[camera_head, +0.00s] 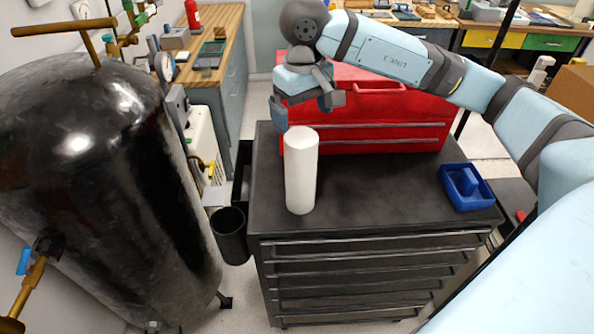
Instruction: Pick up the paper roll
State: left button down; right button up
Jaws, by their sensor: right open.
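The paper roll (300,172) is a white upright cylinder near the front left of the dark cabinet's top (370,190). My right gripper (304,112) is above and behind the roll, in front of the red toolbox. It is open and empty, with its fingers pointing down. In the picture the fingers come close to the roll's top; I cannot tell whether they touch it. My left gripper is out of view.
A red toolbox (390,118) stands on the back of the cabinet, behind the roll. A blue tray (466,190) lies at the right edge. A large black tank (90,180) stands at the left. A black cup (229,235) hangs on the cabinet's left side. The top between roll and tray is clear.

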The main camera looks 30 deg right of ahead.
aim_at(303, 139)
notch_tip(303, 139, down, 5)
jog(key=shift+r, duration=0.1)
jog(key=shift+w+d+f+p, duration=0.15)
jog(key=shift+f+p, duration=0.4)
jog(key=shift+f, duration=0.85)
jog(key=shift+w+a+f+p, duration=0.15)
jog(key=shift+f+p, duration=0.35)
jog(key=shift+f, duration=0.85)
jog(key=c, duration=1.3)
